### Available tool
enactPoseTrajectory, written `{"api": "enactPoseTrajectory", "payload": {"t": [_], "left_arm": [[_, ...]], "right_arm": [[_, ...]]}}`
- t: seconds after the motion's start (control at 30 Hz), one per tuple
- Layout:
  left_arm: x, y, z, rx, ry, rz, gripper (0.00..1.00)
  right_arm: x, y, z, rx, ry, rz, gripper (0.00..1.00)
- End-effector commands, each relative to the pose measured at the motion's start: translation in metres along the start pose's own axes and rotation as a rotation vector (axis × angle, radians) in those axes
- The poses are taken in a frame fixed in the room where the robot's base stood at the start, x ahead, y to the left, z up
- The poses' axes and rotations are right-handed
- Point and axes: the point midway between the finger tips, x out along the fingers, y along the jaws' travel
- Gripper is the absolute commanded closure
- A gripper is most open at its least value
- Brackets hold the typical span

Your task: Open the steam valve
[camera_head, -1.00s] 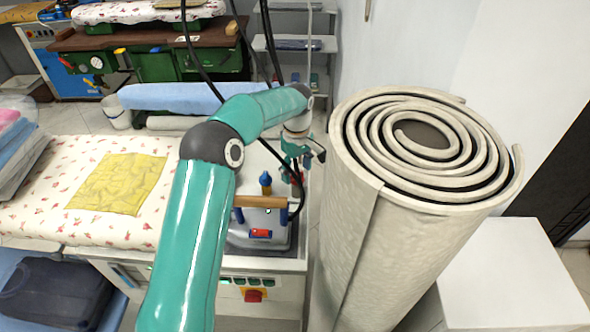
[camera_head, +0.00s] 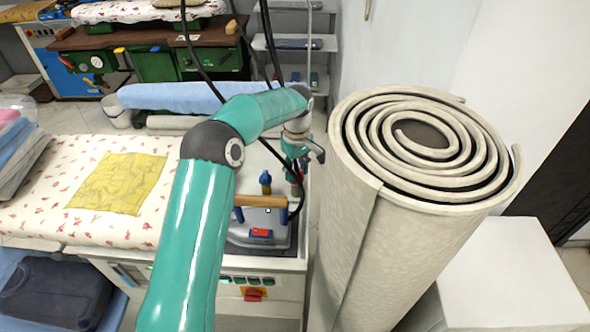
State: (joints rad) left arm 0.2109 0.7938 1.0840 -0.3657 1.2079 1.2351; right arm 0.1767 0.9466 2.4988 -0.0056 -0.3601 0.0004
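My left arm reaches in from the lower left, and its gripper (camera_head: 300,168) is low at the right end of the ironing table, behind the iron. A small red part (camera_head: 302,174) shows at the gripper; it may be the steam valve, but the gripper largely hides it. I cannot tell whether the fingers are shut on it. A blue-topped fitting (camera_head: 265,180) stands to the left of the gripper, apart from it. My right gripper is not in view.
An iron (camera_head: 262,233) with a wooden handle rests on the table, a black cable beside it. A tall rolled carpet (camera_head: 365,240) stands close on the right. A red and yellow switch (camera_head: 253,294) is on the table front. A yellow cloth (camera_head: 118,183) lies left.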

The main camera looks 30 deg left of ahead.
Motion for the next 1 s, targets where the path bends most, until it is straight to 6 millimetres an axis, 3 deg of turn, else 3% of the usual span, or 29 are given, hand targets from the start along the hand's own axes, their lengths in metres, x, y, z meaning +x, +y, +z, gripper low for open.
{"api": "enactPoseTrajectory", "payload": {"t": [0.27,1.0], "left_arm": [[0.0007,-0.0025,-0.0006,0.118,0.000,-0.009,0.90],[0.0015,-0.0036,-0.0006,0.687,-0.006,-0.010,0.90]], "right_arm": [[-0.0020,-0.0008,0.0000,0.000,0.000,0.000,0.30],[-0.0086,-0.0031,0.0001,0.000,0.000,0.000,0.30]]}}
